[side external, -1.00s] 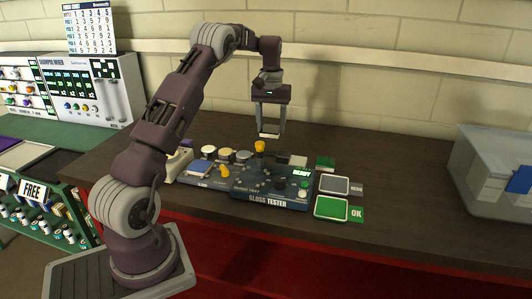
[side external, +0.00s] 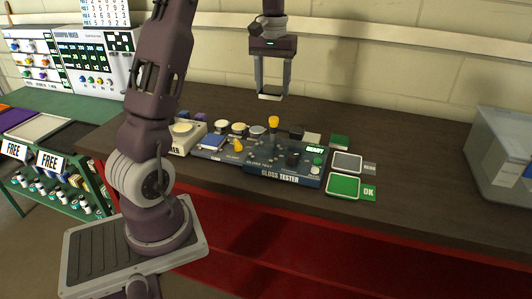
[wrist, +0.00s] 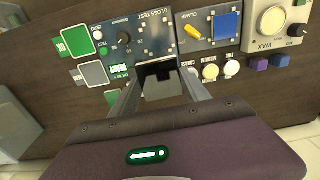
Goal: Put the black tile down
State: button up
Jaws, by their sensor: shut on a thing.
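My gripper (side external: 271,92) hangs above the back of the gloss tester, its fingers pointing down. It is shut on the black tile (wrist: 162,90), which shows dark between the fingertips in the wrist view. In the side view the tile is a thin, flat piece with a pale edge, held clear of everything below. The blue gloss tester (side external: 268,171) stands on the counter and its small screen reads READY. To its right lie a green pad marked OK (side external: 343,186) and a grey pad marked REDO (side external: 347,163).
A yellow knob (side external: 273,122) stands up at the tester's back. A black block (side external: 296,133), a pale block (side external: 312,138) and a small green piece (side external: 340,141) sit behind it. A grey bin (side external: 500,150) stands far right. The counter between pads and bin is clear.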

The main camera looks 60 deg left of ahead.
aim_at(266, 153)
jog(key=s+d+f, duration=0.1)
jog(key=s+d, duration=0.2)
jog(key=s, duration=0.1)
jog(key=f, duration=1.4)
jog(key=shift+w+f, duration=0.3)
jog(key=shift+f, duration=0.05)
jog(key=shift+f, duration=0.1)
jog(key=o, duration=1.4)
